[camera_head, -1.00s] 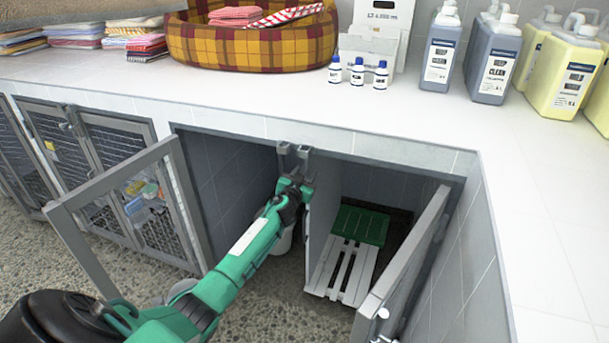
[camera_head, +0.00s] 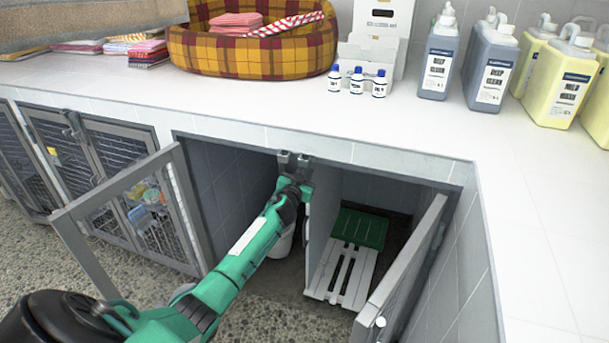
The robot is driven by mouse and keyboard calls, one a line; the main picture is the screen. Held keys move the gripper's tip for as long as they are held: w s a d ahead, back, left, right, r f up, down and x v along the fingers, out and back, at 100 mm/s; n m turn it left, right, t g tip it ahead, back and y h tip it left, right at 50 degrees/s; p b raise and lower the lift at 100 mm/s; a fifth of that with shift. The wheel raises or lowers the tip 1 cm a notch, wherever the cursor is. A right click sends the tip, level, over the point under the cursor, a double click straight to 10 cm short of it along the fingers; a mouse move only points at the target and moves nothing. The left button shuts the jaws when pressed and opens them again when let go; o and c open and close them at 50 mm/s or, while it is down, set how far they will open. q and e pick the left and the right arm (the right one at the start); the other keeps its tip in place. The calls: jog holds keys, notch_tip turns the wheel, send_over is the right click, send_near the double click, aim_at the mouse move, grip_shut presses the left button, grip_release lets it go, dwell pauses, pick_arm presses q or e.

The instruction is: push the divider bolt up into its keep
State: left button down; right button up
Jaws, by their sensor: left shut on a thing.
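My left gripper (camera_head: 294,167) is at the top front of the divider (camera_head: 320,215) between two open kennels, just under the counter's front edge. It is shut on the divider bolt, which is mostly hidden by the fingers and wrist. The keep at the top frame is also hard to make out behind the grey finger parts, so I cannot tell how far the bolt sits in it. My right gripper is out of view.
Open kennel doors stand at left (camera_head: 120,190) and right (camera_head: 405,270) of the opening. A white slatted board (camera_head: 343,273) and green mat (camera_head: 360,227) lie in the right kennel. A plaid basket (camera_head: 250,50), small bottles (camera_head: 357,80) and jugs stand on the counter (camera_head: 230,95).

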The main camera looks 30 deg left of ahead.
pick_arm(q)
jog(key=shift+r, duration=0.25)
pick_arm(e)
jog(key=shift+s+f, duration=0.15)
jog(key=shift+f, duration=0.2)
pick_arm(q)
jog(key=c, duration=1.3)
grip_release()
jog(key=shift+r, duration=0.1)
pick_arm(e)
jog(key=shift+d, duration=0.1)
pick_arm(q)
jog(key=shift+s+d+f, duration=0.1)
jog(key=shift+s+f, duration=0.1)
jog(key=shift+s, duration=0.35)
jog(key=v, duration=1.2)
jog(key=shift+s+p, duration=0.3)
jog(key=shift+s, duration=0.05)
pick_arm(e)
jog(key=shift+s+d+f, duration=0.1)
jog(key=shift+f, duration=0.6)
